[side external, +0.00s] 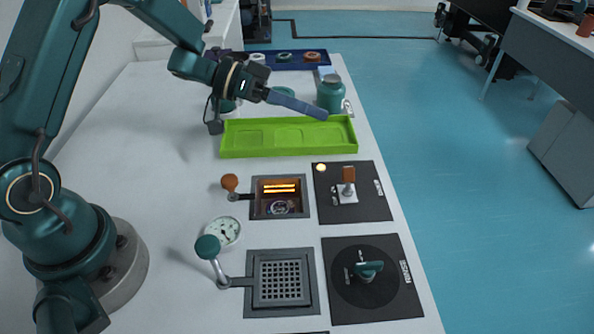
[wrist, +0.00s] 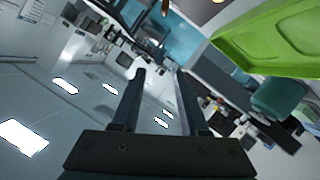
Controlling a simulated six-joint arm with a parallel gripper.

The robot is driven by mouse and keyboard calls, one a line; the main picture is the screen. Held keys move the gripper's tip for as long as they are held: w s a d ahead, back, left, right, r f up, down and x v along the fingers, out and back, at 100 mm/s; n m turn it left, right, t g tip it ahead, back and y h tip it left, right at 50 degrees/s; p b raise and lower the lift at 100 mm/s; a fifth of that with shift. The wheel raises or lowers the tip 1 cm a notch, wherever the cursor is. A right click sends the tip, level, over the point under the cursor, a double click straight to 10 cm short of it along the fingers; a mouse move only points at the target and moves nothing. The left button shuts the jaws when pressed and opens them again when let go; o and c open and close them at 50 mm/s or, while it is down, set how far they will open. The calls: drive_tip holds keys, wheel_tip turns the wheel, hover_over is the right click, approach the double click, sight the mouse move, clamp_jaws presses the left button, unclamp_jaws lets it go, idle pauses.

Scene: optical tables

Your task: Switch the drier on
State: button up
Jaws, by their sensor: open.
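My gripper (side external: 297,104) is raised over the far end of the bench, near the green tray, with its fingers pointing right. In the wrist view my gripper (wrist: 161,73) has its fingers apart with nothing between them. No drier label is readable. A black panel (side external: 380,205) carries an upright orange switch (side external: 348,181) and a lit lamp (side external: 321,167). Nearer, another black panel (side external: 402,307) carries a teal knob (side external: 368,268) on a round dial. Beside these are an open box with glowing orange bars (side external: 278,188) and a grated box (side external: 281,279). My gripper is far from both controls.
The bright green tray (side external: 288,151) lies beyond the boxes; it also shows in the wrist view (wrist: 240,48). A teal jar (side external: 330,94) stands behind it. An orange-knobbed lever (side external: 230,183) and a teal-knobbed lever (side external: 208,248) stick up left of the boxes.

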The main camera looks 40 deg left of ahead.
drive_tip(key=a+r, duration=0.1)
drive_tip(key=a, duration=0.2)
drive_tip(key=shift+s+r, duration=0.2)
drive_tip(key=shift+r, duration=0.2)
